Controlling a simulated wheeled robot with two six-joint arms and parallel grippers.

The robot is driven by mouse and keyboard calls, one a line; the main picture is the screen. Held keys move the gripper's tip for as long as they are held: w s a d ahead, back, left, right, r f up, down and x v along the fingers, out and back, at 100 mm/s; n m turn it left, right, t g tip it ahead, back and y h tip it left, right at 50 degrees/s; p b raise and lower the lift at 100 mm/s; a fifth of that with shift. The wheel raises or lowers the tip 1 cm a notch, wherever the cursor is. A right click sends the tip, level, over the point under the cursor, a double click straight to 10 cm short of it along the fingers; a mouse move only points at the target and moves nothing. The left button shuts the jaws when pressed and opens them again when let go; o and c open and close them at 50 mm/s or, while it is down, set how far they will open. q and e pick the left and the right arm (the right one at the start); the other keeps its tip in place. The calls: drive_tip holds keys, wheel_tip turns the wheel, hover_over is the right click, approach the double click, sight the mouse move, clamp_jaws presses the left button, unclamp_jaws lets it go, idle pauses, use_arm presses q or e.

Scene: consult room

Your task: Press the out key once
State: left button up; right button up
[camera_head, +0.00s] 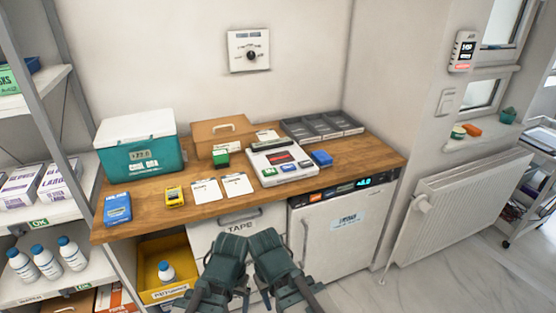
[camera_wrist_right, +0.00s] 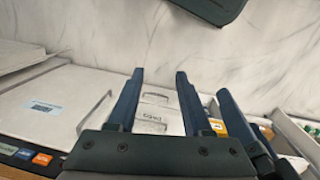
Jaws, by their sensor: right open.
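My left gripper (camera_head: 231,243) and right gripper (camera_head: 266,243) are side by side, low in front of the drawers, apart from the device. In the right wrist view my right gripper (camera_wrist_right: 160,80) is open, with nothing between its fingers. The left gripper's jaw opening is unclear.
A wall dial (camera_head: 249,51) hangs above. The worktop's front edge lies beyond my grippers.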

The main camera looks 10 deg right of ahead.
clamp_jaws()
idle(1.6)
